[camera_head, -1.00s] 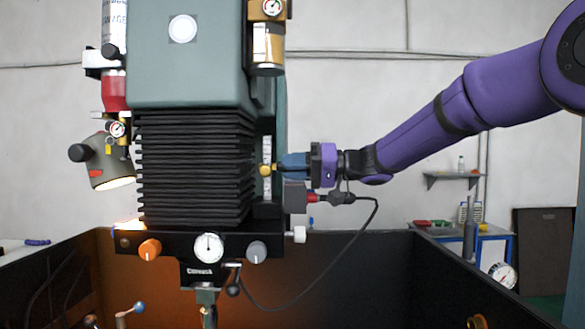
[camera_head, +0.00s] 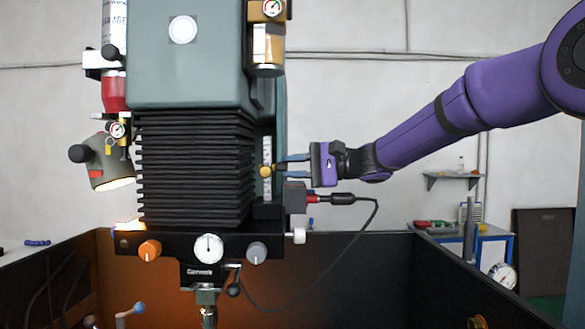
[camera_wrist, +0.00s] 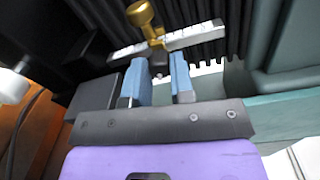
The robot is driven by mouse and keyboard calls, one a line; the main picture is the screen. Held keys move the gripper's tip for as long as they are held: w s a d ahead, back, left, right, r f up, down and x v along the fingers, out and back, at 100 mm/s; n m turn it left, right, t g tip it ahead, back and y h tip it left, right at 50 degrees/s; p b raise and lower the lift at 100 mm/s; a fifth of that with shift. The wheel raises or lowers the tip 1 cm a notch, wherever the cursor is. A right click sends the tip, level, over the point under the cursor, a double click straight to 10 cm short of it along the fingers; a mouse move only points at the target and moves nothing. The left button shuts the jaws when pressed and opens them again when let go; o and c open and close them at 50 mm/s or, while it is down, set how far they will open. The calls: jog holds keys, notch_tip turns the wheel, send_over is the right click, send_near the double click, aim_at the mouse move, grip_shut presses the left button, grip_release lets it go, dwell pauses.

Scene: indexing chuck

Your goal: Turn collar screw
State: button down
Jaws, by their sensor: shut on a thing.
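The collar screw is brass with a round knob (camera_head: 265,171), at the right side of the machine beside a pale upright scale strip (camera_head: 267,153). In the wrist view the brass knob (camera_wrist: 140,13) and its stem stand just beyond my fingertips, across the scale bar (camera_wrist: 190,37). My gripper (camera_head: 283,164) reaches in from the right, its two blue fingers one above the other. In the wrist view my gripper (camera_wrist: 167,62) is shut on the collar screw, with a gap showing between the fingers. The exact contact is partly hidden.
Black bellows (camera_head: 193,165) stand left of the screw. A grey block (camera_head: 294,196) with a red plug and black cable sits just below my gripper. A black bar with a dial (camera_head: 208,247) and knobs lies lower. The space at right below my arm is open.

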jog(key=m, duration=0.5)
jog(key=shift+w, duration=0.1)
jog(key=m, duration=0.5)
jog(key=shift+m+g, duration=0.3)
jog(key=m, duration=1)
jog(key=shift+m+y, duration=0.4)
jog(key=c, duration=1)
grip_release()
jog(key=shift+d, duration=0.1)
